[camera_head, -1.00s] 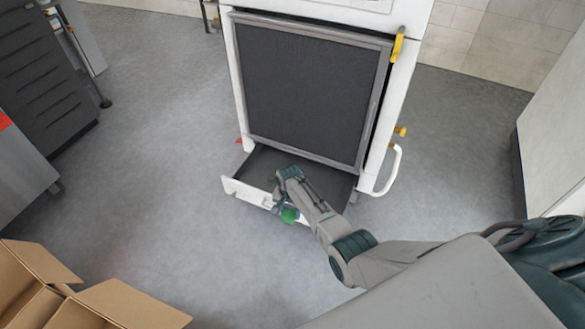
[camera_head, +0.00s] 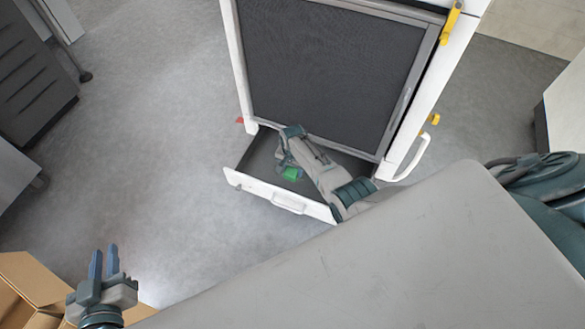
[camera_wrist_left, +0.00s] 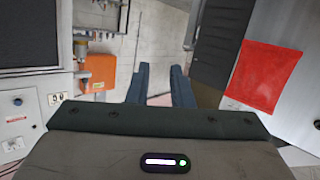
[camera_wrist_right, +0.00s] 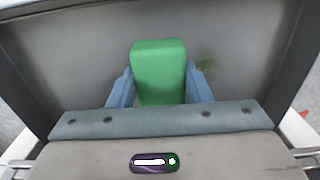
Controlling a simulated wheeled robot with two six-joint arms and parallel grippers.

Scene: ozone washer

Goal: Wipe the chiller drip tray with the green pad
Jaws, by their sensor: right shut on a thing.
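The chiller drip tray (camera_head: 259,160) is pulled out like a drawer at the foot of the white chiller (camera_head: 237,75). My right gripper (camera_wrist_right: 159,88) is shut on the green pad (camera_wrist_right: 159,62), with a finger on each side of it. In the head view the pad (camera_head: 291,174) shows inside the tray, below my right wrist. The right wrist view shows the tray's grey floor with a faint greenish stain (camera_wrist_right: 206,68) just right of the pad. Whether the pad touches the floor I cannot tell. My left gripper (camera_head: 104,262) is open and empty, at the lower left, away from the tray.
The tray's white front has a handle (camera_head: 290,203). A cardboard box (camera_head: 35,280) stands at the lower left near my left gripper. A white handle (camera_head: 424,155) sticks out at the chiller's right. Grey floor left of the tray is clear.

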